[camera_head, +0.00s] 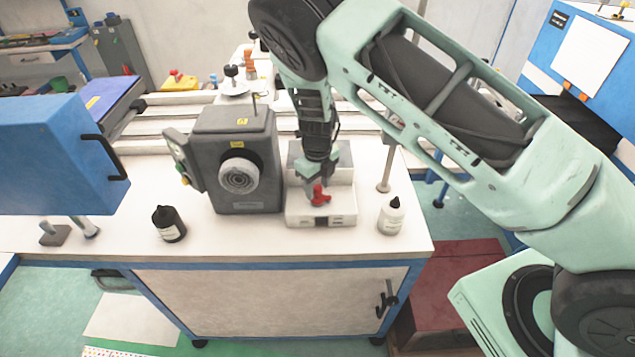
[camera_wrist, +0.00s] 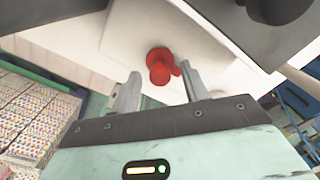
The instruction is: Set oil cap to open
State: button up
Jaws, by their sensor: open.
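The oil cap (camera_head: 320,195) is a small red knob on top of the low front part of a white machine block (camera_head: 308,216). In the wrist view the red cap (camera_wrist: 160,64) lies just beyond the fingertips and between them, nearer the right one, with a small red tab beside that finger. My gripper (camera_wrist: 160,88) is open, pointing down over the block. In the head view my gripper (camera_head: 317,182) is right above and behind the cap and partly hides the block. Whether a finger touches the cap, I cannot tell.
A grey machine (camera_head: 240,150) with a round dial stands close on the left. A black bottle (camera_head: 168,224) is at the front left, and a white bottle (camera_head: 391,215) with a black cap is on the right. A thin metal post (camera_head: 387,165) stands behind the white bottle.

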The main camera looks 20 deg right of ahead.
grip_shut()
